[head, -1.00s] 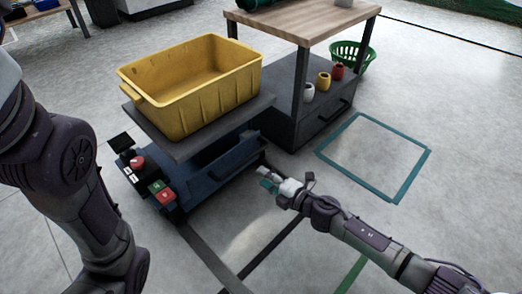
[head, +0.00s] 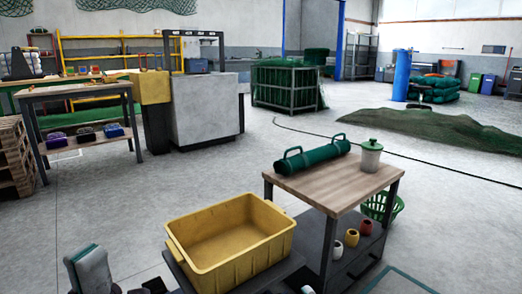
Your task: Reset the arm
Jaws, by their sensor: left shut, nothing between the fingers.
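The rest of my left arm is out of view. The yellow bin is empty and stands on a dark platform.
A wood-topped table (head: 335,190) holds a green cylinder with handles (head: 312,156) and a lidded jar (head: 371,155). Small pots (head: 351,237) stand on its lower shelf, with a green basket (head: 383,206) behind. Open floor (head: 215,172) lies beyond the bin.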

